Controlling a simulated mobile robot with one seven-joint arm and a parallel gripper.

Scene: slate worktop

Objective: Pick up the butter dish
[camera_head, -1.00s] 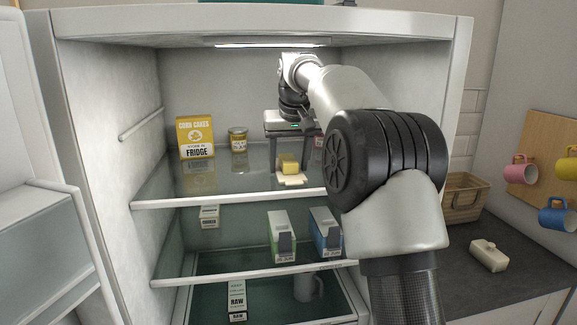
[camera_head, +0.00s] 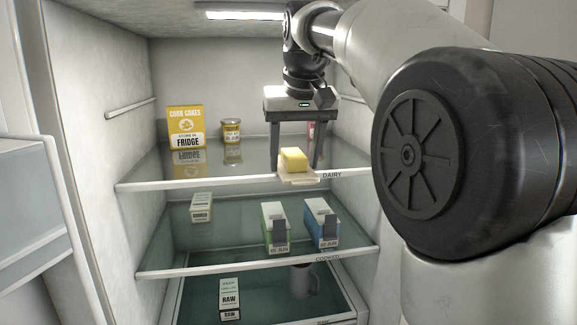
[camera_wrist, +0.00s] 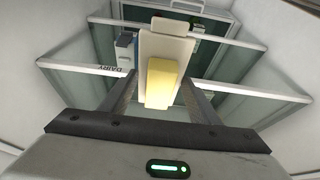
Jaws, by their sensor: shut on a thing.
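The butter dish is a flat cream dish (camera_head: 298,179) bearing a yellow block of butter (camera_head: 293,159), at the front edge of the top fridge shelf. My gripper (camera_head: 296,165) reaches down from above with one finger on each side of it and is shut on it. In the wrist view the dish (camera_wrist: 165,49) and butter (camera_wrist: 162,83) sit between the two fingers, the dish's far end extending beyond them. The dish overlaps the shelf's front trim in the head view; I cannot tell whether it still touches the shelf.
On the top shelf (camera_head: 150,185) stand a yellow curd cakes box (camera_head: 186,127) and a small jar (camera_head: 231,130), with a red-marked item partly hidden behind my gripper. The middle shelf holds a green carton (camera_head: 274,226), a blue carton (camera_head: 321,224) and a white box (camera_head: 201,207).

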